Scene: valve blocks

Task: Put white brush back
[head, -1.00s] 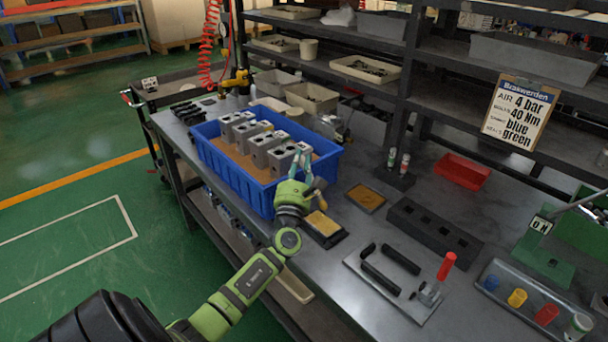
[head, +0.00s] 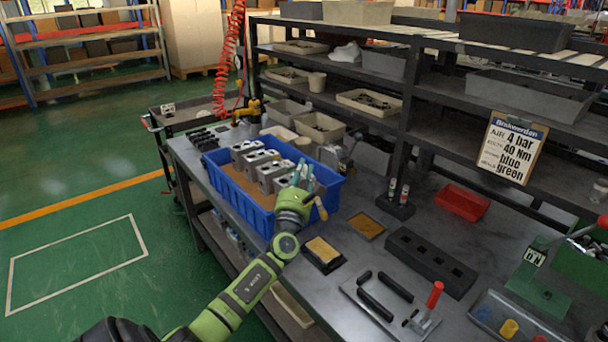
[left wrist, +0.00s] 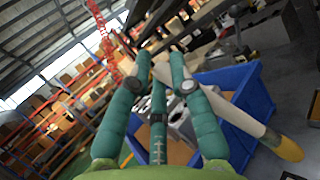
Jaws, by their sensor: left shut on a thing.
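My left gripper (head: 303,177) is at the front right corner of the blue bin (head: 262,215), level with or just above its rim. Its teal fingers are closed on the white brush (left wrist: 235,117). In the left wrist view, the pale shaft of the brush slants from between the fingers down to the right and ends in a yellow tip. In the head view only a short yellowish end of the brush (head: 321,209) shows beside the gripper. The rest is hidden by the fingers. My right gripper is not in view.
Grey valve blocks (head: 273,176) stand in the blue bin. Two small trays with yellow pads (head: 322,250) (head: 366,226) lie right of it. A black block with square holes (head: 430,262), a red bin (head: 462,202) and a stand with small bottles (head: 396,205) are farther right.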

